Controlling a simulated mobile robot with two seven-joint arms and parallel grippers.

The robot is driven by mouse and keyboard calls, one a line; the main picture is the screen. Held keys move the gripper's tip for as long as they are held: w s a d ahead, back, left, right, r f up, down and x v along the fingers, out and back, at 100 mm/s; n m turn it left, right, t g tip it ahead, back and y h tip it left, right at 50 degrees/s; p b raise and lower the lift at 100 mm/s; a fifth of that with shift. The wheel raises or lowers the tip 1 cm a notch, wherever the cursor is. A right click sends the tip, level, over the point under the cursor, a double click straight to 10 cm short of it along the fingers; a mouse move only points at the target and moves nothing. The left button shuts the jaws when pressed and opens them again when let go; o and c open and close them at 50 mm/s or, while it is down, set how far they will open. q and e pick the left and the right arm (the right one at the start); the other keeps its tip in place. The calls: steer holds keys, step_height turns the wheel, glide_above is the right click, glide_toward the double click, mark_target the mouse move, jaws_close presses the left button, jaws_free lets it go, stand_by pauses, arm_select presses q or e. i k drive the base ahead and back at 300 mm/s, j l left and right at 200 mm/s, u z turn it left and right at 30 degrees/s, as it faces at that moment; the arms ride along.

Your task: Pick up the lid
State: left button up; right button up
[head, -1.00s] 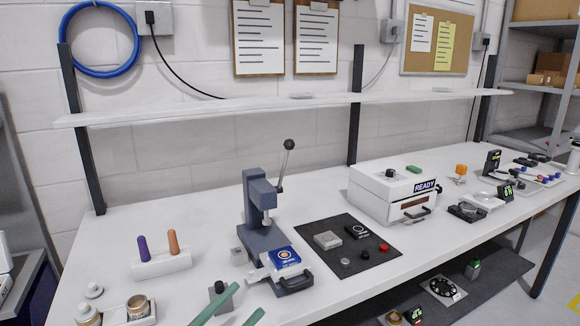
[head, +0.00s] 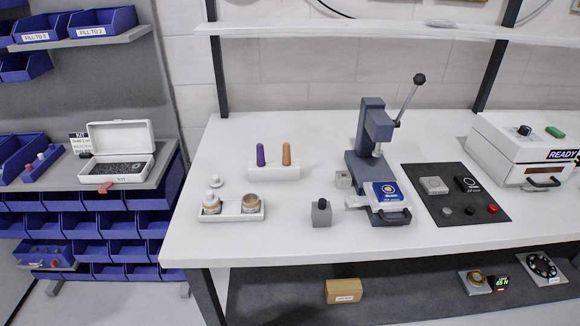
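A small round white lid with a knob (head: 216,181) lies on the white bench top, just behind a white tray (head: 232,217). The tray holds two jars. The left jar (head: 211,207) has a white knobbed top on it. The right jar (head: 250,203) shows a brownish top, and I cannot tell whether it is open or covered. Neither of my grippers is in view.
A white block with a purple and an orange handle (head: 274,171) stands right of the lid. A grey block with a black knob (head: 321,213) and a blue-grey lever press (head: 376,150) stand further right. An open white case (head: 118,154) sits on a shelf at left.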

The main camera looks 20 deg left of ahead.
mark_target(216, 182)
steer(key=u, duration=1.25)
steer(key=i+j+z, duration=0.3)
steer(key=j, duration=0.25)
steer(key=j+z, duration=0.25)
steer(key=j, duration=0.25)
steer(key=i+j+z, duration=0.15)
steer(key=j+z, duration=0.15)
steer(key=j, duration=0.3)
steer(key=j+z, duration=0.3)
steer(key=j, duration=0.3)
